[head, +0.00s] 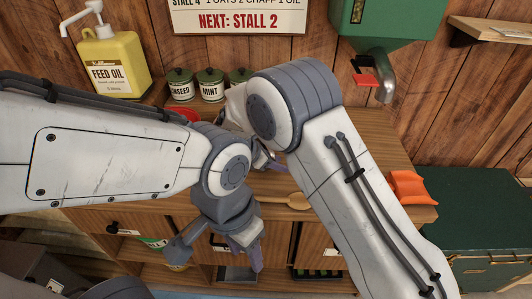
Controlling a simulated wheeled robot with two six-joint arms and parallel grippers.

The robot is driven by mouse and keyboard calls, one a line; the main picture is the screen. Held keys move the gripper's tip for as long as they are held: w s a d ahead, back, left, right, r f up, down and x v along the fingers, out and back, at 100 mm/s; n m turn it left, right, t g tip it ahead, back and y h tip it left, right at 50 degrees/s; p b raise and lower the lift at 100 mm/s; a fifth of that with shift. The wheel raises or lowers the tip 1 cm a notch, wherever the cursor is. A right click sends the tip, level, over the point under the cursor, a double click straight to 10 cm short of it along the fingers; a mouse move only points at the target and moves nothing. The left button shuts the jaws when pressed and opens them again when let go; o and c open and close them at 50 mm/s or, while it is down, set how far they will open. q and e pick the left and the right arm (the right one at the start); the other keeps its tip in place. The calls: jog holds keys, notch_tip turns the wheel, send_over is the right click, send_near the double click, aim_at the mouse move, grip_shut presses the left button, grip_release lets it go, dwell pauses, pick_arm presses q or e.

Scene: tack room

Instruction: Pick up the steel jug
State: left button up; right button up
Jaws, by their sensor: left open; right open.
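I cannot make out the steel jug in the head view; my arms cover the middle of the wooden counter (350,188). My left gripper (215,252) hangs in front of the counter's front edge with its fingers spread and nothing between them. My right gripper (272,162) is over the counter behind my two arms. Only a small part of it shows, and what is right beside it is hidden.
A yellow feed oil container (115,62) and several green canisters (210,85) stand at the back left. A wooden spoon (285,200) lies near the front edge. An orange item (410,187) lies at right, below a green dispenser (385,25). A green chest (480,215) stands further right.

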jog(key=shift+w+f, duration=0.15)
jog(key=shift+f, duration=0.25)
jog(key=shift+r, duration=0.1)
jog(key=shift+d, duration=0.25)
grip_shut()
jog(key=shift+a+r, duration=0.1)
dwell(0.7)
